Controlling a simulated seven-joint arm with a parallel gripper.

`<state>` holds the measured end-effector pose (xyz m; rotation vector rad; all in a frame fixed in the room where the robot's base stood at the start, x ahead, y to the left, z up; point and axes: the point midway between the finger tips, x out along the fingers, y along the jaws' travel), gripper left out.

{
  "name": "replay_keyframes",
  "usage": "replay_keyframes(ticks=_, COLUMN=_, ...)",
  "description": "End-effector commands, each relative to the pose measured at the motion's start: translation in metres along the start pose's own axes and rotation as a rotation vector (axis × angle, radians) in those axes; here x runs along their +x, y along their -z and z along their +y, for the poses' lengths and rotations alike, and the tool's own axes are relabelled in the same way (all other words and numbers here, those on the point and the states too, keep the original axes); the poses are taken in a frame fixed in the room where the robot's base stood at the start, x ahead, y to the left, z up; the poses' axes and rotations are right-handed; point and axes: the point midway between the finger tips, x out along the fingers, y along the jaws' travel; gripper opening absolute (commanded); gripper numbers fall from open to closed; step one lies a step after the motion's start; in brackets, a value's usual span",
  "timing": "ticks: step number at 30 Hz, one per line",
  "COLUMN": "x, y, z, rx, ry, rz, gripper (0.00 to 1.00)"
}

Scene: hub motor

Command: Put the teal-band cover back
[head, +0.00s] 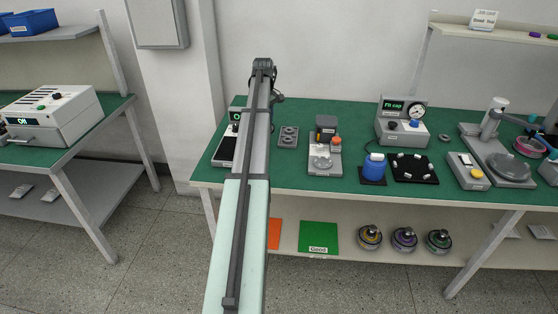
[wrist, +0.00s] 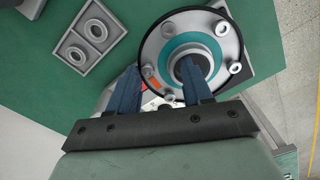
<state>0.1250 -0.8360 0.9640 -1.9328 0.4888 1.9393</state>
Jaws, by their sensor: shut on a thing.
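The teal-band cover (wrist: 165,58) is a round grey disc with a dark rim, a teal ring, several bolts and an orange mark. It fills the upper middle of the wrist view, over the green bench. My gripper (wrist: 162,78) is shut on it with two blue fingers. The right finger overlaps the disc near its dark centre, and the left finger is at its lower left edge. The exact contact is hidden. In the head view my arm hides the gripper and the cover.
A grey plate with two rings (wrist: 90,33) lies left of the cover; it also shows in the head view (head: 288,137). Several banded motors (head: 404,239) stand on the lower shelf.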

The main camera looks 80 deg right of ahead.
Motion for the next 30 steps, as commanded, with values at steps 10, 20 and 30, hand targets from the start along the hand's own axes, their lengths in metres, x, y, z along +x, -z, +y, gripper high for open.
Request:
replay_keyframes(ticks=10, x=0.025, y=-0.105, z=0.013, rx=0.090, ry=0.010, rz=-0.004, gripper=0.11)
replay_keyframes(ticks=20, x=0.029, y=-0.108, z=0.009, rx=-0.079, ry=-0.010, rz=0.006, gripper=0.11)
replay_keyframes(ticks=30, x=0.062, y=-0.108, z=0.009, rx=-0.110, ry=-0.008, rz=0.005, gripper=0.11)
